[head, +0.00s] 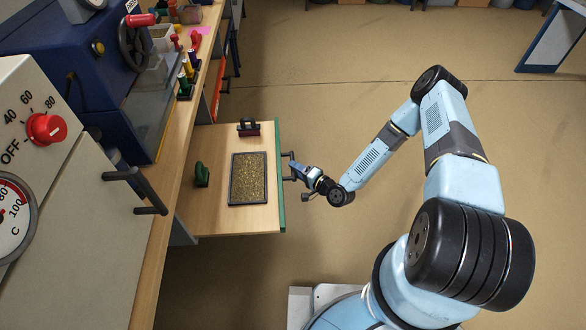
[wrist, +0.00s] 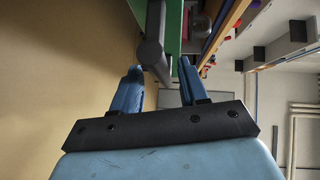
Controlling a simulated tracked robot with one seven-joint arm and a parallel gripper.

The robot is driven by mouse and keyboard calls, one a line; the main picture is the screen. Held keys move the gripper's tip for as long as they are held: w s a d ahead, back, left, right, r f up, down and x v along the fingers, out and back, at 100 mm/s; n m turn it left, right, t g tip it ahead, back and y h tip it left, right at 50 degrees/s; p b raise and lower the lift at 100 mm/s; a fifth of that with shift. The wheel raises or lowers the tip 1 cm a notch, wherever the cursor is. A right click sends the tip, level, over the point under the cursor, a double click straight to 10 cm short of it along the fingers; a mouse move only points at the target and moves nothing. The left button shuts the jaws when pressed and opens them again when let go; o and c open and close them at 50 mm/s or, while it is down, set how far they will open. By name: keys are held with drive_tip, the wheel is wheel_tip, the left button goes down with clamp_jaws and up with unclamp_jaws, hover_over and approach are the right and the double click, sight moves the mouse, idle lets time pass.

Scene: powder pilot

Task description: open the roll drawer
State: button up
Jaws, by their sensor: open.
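A wooden drawer (head: 222,224) with a green front (head: 281,212) stands well out from the bench. Its dark bar handle (head: 291,158) sticks out from the front. In the wrist view the handle (wrist: 152,50) runs along the green front (wrist: 174,28). My gripper (head: 297,171) is at the handle, outside the drawer front. In the wrist view my gripper (wrist: 160,75) has its two blue fingers apart, with the handle showing between the fingertips. I cannot tell whether a finger touches it.
In the drawer lie a dark tray of golden grains (head: 248,180), a dark red block with a handle (head: 248,128) and a green object (head: 202,174). The workbench (head: 166,205) holds a blue machine (head: 70,60) and an oven with a red knob (head: 46,129). Open floor lies right of the drawer.

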drive_tip(key=v, duration=1.1)
drive_tip(key=shift+s+d, duration=0.2)
drive_tip(key=shift+s, duration=0.15)
